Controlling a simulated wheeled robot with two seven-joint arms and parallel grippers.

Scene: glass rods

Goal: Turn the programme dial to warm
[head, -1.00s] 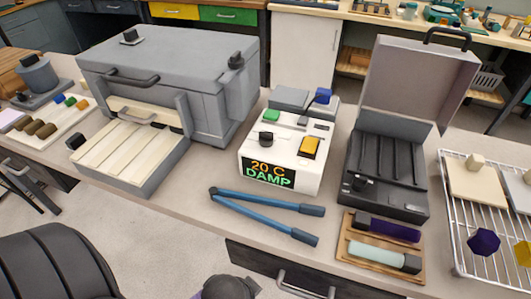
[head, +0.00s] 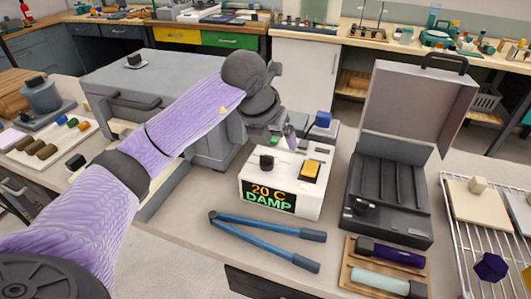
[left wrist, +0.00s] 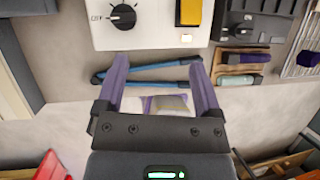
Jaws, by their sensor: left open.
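The white control box (head: 282,185) stands on the counter; its display reads "20 C DAMP". The black programme dial (head: 266,162) sits on its top at the left, beside a yellow switch (head: 311,170). In the left wrist view the dial (left wrist: 123,17) shows from above with a pale pointer mark and small lettering at its left. My left gripper (head: 290,138) is above the rear part of the box, apart from the dial. In the left wrist view its two purple fingers (left wrist: 158,57) are spread with nothing between them. My right gripper is not in view.
Blue tongs (head: 265,240) lie in front of the box. A grey furnace-like unit (head: 110,75) stands at the left, partly behind my left arm. An open grey case (head: 390,190) stands right of the box, with a rod tray (head: 350,272) before it and a wire rack (head: 458,250) further right.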

